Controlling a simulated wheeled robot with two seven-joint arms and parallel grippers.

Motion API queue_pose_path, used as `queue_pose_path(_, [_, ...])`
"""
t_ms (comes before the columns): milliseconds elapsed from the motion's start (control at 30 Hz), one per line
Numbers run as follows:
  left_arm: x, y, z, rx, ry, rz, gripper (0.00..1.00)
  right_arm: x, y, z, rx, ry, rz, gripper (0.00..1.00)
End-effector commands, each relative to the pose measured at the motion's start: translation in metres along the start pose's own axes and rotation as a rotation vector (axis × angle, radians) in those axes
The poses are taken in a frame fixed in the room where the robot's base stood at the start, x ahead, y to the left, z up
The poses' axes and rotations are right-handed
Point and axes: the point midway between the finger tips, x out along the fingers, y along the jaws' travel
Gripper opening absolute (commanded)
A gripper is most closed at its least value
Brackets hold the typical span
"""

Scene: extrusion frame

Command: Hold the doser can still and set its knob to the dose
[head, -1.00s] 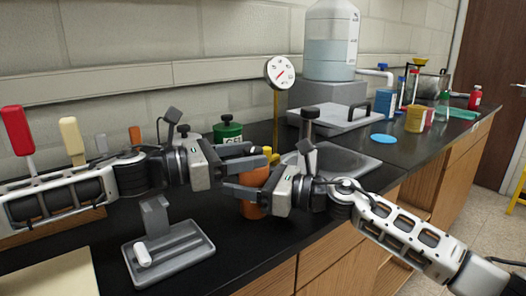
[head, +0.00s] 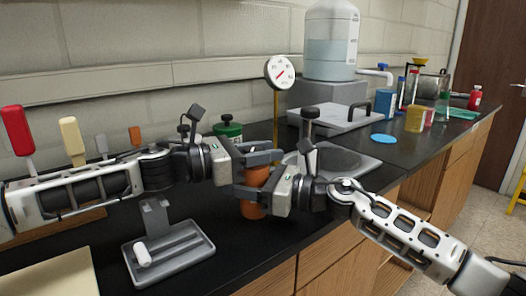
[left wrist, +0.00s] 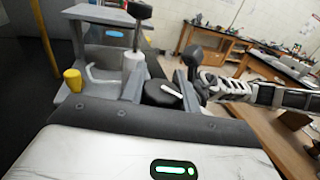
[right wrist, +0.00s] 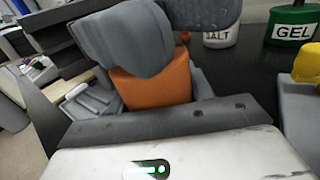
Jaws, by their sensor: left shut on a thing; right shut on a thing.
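The doser can (head: 253,209) is an orange cylinder standing upright on the dark bench. Its upper part is mostly hidden by my grippers. My right gripper (right wrist: 158,92) is shut on the can's body, which fills the space between its fingers in the right wrist view (right wrist: 150,84). My left gripper (head: 260,174) reaches across the can's top. In the left wrist view, its fingers are shut on the black knob (left wrist: 160,95), which has a white pointer mark. The round dial (head: 280,71) with a red needle stands on a yellow post behind the can.
A grey tray (head: 190,254) with a white piece lies in front, left of the can. The green GEL can (head: 228,129) stands behind my left gripper, and the SALT can (right wrist: 220,38) is near it.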

Motion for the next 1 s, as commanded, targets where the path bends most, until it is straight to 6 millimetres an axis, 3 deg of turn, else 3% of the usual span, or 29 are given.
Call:
queue_pose_path(267, [0.0008, -0.0005, 0.0025, 0.000, -0.009, -0.104, 0.08, 0.0000, 0.0001, -0.0001, 0.002, 0.000, 0.000, 0.25])
queue_pose_path(1000, [-0.0018, -0.0076, 0.0036, 0.006, -0.003, -0.594, 0.08, 0.0003, 0.0014, -0.0017, 0.000, 0.003, 0.004, 0.25])
